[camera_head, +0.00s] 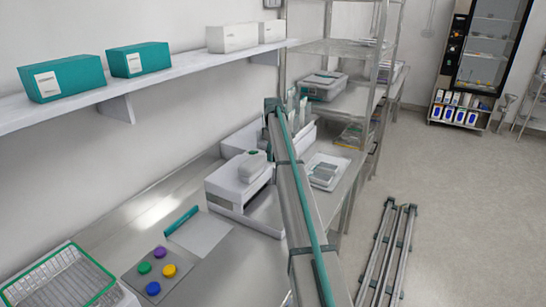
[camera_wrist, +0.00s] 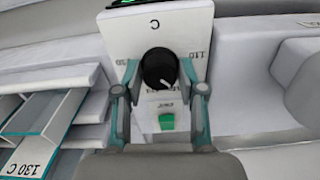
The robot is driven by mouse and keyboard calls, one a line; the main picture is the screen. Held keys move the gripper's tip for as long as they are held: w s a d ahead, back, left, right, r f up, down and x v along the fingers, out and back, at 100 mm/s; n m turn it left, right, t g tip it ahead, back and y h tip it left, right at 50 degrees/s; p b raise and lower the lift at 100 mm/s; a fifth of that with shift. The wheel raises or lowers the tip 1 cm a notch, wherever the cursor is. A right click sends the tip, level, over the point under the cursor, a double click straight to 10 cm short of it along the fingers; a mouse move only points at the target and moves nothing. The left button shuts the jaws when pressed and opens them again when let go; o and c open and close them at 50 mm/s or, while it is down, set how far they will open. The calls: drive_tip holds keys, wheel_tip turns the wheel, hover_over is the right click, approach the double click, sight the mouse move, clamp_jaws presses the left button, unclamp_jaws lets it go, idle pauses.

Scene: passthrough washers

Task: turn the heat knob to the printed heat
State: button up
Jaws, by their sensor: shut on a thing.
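In the wrist view, the black round heat knob (camera_wrist: 159,66) sits on the white panel (camera_wrist: 118,32) of a device. My gripper (camera_wrist: 158,78) has one finger on each side of the knob and is shut on it. A small white mark shows on the knob's lower right edge. The lettering around the knob appears upside down, with "110" on the right and a partly covered number on the left. A printed label "130 C" (camera_wrist: 20,170) is at the lower left. In the head view, my gripper and the knob cannot be made out.
A green button (camera_wrist: 167,121) sits below the knob between my fingers. Grey-teal slotted trays (camera_wrist: 50,115) are at the left. In the head view, white equipment (camera_head: 222,184) stands on the bench, with a wire basket (camera_head: 103,270) and a board of coloured knobs (camera_head: 174,290) nearer.

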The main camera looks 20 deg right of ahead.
drive_tip(key=m+b, duration=0.1)
drive_tip(key=m, duration=0.5)
drive_tip(key=shift+m, duration=0.3)
drive_tip(key=m+b, duration=0.1)
drive_tip(key=m, duration=0.4)
drive_tip(key=shift+m, duration=0.4)
drive_tip(key=o, duration=1.2)
drive_tip(key=shift+c, duration=0.2)
wheel_tip(320, 180, up, 12)
